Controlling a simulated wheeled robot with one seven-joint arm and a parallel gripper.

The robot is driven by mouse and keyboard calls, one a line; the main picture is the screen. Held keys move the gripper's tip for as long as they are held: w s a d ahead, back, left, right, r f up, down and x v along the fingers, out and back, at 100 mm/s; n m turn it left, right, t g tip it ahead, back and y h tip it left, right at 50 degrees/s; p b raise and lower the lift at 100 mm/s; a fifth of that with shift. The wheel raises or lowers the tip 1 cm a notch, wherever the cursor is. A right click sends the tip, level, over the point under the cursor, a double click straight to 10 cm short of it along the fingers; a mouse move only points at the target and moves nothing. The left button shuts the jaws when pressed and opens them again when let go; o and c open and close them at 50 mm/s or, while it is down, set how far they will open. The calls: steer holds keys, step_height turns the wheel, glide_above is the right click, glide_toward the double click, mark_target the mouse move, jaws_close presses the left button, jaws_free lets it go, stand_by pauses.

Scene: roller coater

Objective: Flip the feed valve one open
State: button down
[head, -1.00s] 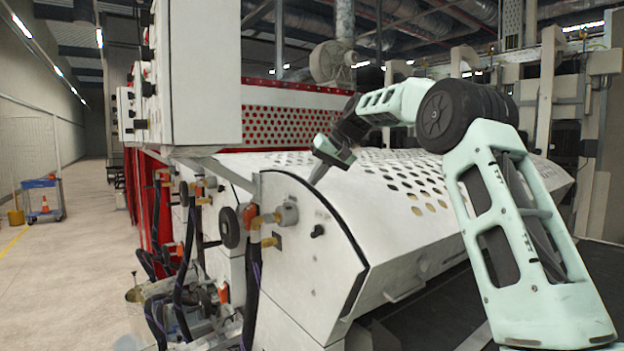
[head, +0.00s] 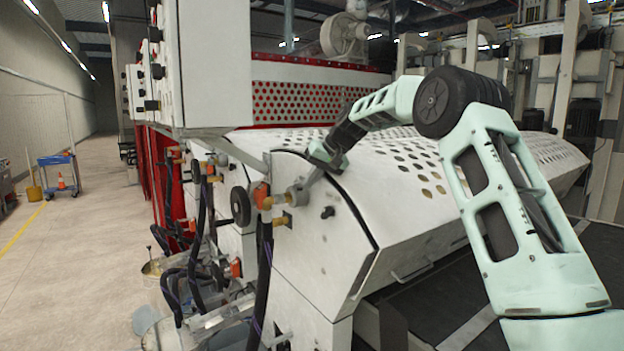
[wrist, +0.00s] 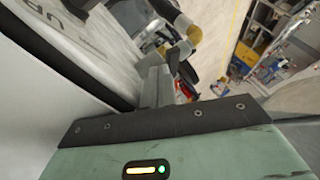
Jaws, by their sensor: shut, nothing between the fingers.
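An orange-red valve part (head: 261,194) with brass fittings sits on the white end panel of the coater in the head view, beside a grey round fitting (head: 298,194). Other orange-red valve parts are lower down (head: 235,268) and further back (head: 210,171). No label shows which one is feed valve one. My gripper (head: 306,186) is shut and empty, pointing down and left close to the grey fitting. Whether it touches cannot be told.
The white perforated hood (head: 400,180) lies under my arm. A grey-white control cabinet (head: 215,65) hangs above the valves. A black handwheel (head: 240,206) and dark hoses (head: 262,290) crowd the panel. Open floor (head: 80,260) lies left, with a blue cart (head: 58,172).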

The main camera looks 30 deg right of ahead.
mark_target(297, 186)
steer(key=shift+a+m+b, duration=0.3)
steer(key=shift+a+m, duration=0.1)
steer(key=shift+m, duration=0.1)
steer(key=shift+w+a+m+t+h, duration=0.1)
steer(key=shift+a+m+t+h, duration=0.3)
steer(key=shift+a+m+h, duration=0.9)
steer(key=w+a+m+h+p, duration=0.2)
steer(key=w+a+m+h, duration=0.1)
steer(key=w+a+m, duration=0.1)
steer(key=shift+a+m, duration=0.25)
steer(key=shift+m, duration=0.45)
steer(key=shift+w, duration=0.15)
steer(key=shift+d, duration=0.15)
